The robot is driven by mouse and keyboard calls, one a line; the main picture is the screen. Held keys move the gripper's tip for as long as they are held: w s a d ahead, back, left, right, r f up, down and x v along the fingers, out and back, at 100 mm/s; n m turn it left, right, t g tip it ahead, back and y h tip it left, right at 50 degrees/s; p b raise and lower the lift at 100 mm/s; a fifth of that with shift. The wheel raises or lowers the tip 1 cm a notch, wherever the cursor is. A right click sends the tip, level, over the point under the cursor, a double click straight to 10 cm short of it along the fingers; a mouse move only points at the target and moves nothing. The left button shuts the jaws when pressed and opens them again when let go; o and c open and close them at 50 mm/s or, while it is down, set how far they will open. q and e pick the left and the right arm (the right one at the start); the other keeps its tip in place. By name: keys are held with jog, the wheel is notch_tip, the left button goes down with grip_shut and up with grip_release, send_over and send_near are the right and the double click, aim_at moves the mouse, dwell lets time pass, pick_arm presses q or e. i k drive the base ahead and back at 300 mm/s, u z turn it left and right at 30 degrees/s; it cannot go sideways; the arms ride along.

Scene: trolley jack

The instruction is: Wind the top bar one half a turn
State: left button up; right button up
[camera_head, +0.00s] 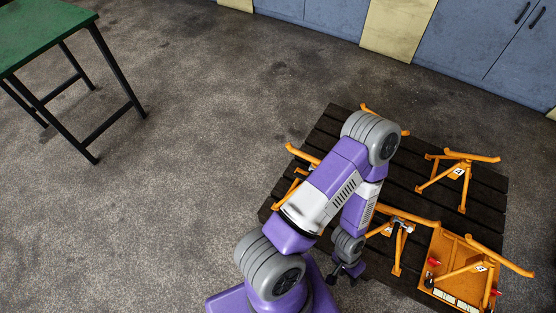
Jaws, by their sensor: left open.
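Several orange stands, each with an orange bar across its top, stand on a dark slatted pallet (404,176). One top bar (472,156) is at the right, one (500,257) at the lower right over an orange tray, and one (408,214) near the middle. Another top bar (302,154) shows at the left, partly behind my arm, and one (385,116) at the back is partly covered. I cannot tell which is bar one. My left gripper (347,277) points down, open and empty, left of the middle stand and apart from it. My right gripper is out of view.
The orange tray (437,256) at the lower right has small red parts and white labels. A green-topped table (40,30) with dark legs stands at the upper left. Blue cabinets (478,40) line the back. The grey floor between is clear.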

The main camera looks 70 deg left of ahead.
aim_at(315, 162)
jog(key=k, duration=1.45)
jog(key=u, duration=0.7)
jog(key=i, duration=1.65)
